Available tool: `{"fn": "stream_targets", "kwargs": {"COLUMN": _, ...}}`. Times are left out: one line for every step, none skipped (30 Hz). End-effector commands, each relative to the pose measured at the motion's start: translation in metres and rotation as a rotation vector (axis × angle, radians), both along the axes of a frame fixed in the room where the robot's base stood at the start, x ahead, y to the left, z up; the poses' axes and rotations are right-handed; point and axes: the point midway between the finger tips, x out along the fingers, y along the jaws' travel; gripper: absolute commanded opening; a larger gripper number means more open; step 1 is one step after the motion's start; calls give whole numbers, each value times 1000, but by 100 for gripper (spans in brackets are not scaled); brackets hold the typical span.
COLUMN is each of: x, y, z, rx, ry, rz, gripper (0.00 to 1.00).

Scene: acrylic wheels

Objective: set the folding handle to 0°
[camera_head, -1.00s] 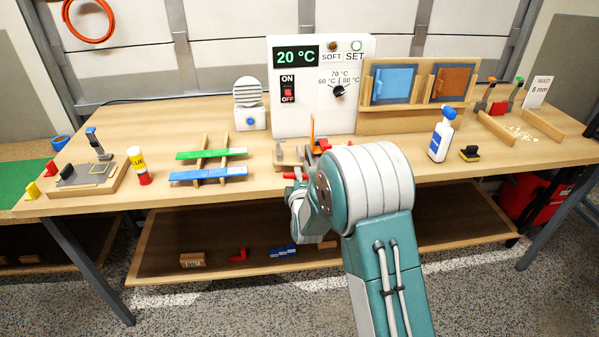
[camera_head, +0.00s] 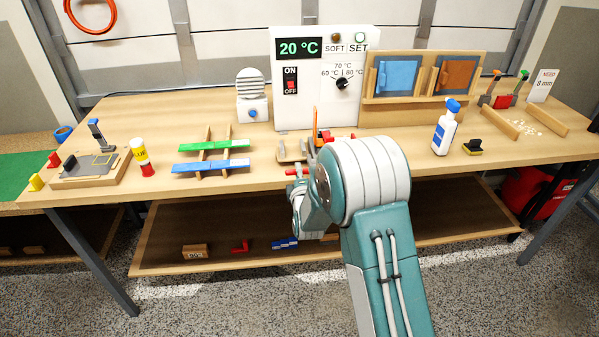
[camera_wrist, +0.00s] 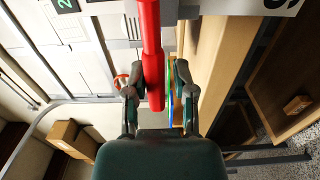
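In the wrist view a long red handle bar (camera_wrist: 151,55) runs down from the top edge. Its near end lies between the two dark fingers of my gripper (camera_wrist: 157,78). The fingers are apart, with a clear gap on the right of the bar; the left finger is close to it. In the head view a red bar end (camera_head: 296,172) shows by my wrist at the table's front edge. Behind it is a wooden fixture (camera_head: 286,150) with an upright orange piece (camera_head: 315,122). My arm hides most of this fixture and the fingers. No angle scale is readable.
A white panel (camera_head: 300,110) reading 20 °C stands behind. Green and blue bars (camera_head: 210,166) on wooden supports lie to the left. A spray bottle (camera_head: 444,130) and a black-and-yellow block (camera_head: 473,147) stand to the right. A shelf (camera_head: 170,262) runs below the tabletop.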

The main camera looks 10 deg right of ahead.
Motion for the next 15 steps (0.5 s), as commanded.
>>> {"fn": "stream_targets", "kwargs": {"x": -1, "y": 1, "z": -2, "rx": -1, "ry": 5, "rz": 3, "gripper": 57}}
{"fn": "stream_targets", "kwargs": {"x": -1, "y": 1, "z": -2, "rx": -1, "ry": 4, "rz": 2, "gripper": 57}}
{"fn": "stream_targets", "kwargs": {"x": -1, "y": 1, "z": -1, "rx": 0, "ry": 3, "rz": 2, "gripper": 57}}
{"fn": "stream_targets", "kwargs": {"x": -1, "y": 1, "z": -1, "rx": 0, "ry": 2, "rz": 1, "gripper": 57}}
{"fn": "stream_targets", "kwargs": {"x": -1, "y": 0, "z": -1, "rx": 0, "ry": 1, "rz": 1, "gripper": 57}}
{"fn": "stream_targets", "kwargs": {"x": -1, "y": 0, "z": 0, "rx": 1, "ry": 1, "rz": 0, "gripper": 57}}
{"fn": "stream_targets", "kwargs": {"x": -1, "y": 0, "z": 0, "rx": 1, "ry": 0, "rz": 0, "gripper": 57}}
{"fn": "stream_targets", "kwargs": {"x": -1, "y": 0, "z": 0, "rx": 1, "ry": -1, "rz": -1, "gripper": 57}}
{"fn": "stream_targets", "kwargs": {"x": -1, "y": 0, "z": 0, "rx": 1, "ry": -1, "rz": -1, "gripper": 57}}
{"fn": "stream_targets", "kwargs": {"x": -1, "y": 0, "z": 1, "rx": 1, "ry": -2, "rz": -1, "gripper": 57}}
{"fn": "stream_targets", "kwargs": {"x": -1, "y": -1, "z": 1, "rx": 1, "ry": -2, "rz": -1, "gripper": 57}}
{"fn": "stream_targets", "kwargs": {"x": -2, "y": -1, "z": 1, "rx": 2, "ry": -2, "rz": -2, "gripper": 57}}
{"fn": "stream_targets", "kwargs": {"x": -4, "y": -1, "z": 1, "rx": 2, "ry": -2, "rz": -2, "gripper": 57}}
{"fn": "stream_targets", "kwargs": {"x": -6, "y": -1, "z": 1, "rx": 2, "ry": -1, "rz": -2, "gripper": 57}}
{"fn": "stream_targets", "kwargs": {"x": -10, "y": -1, "z": 1, "rx": 2, "ry": 0, "rz": -1, "gripper": 57}}
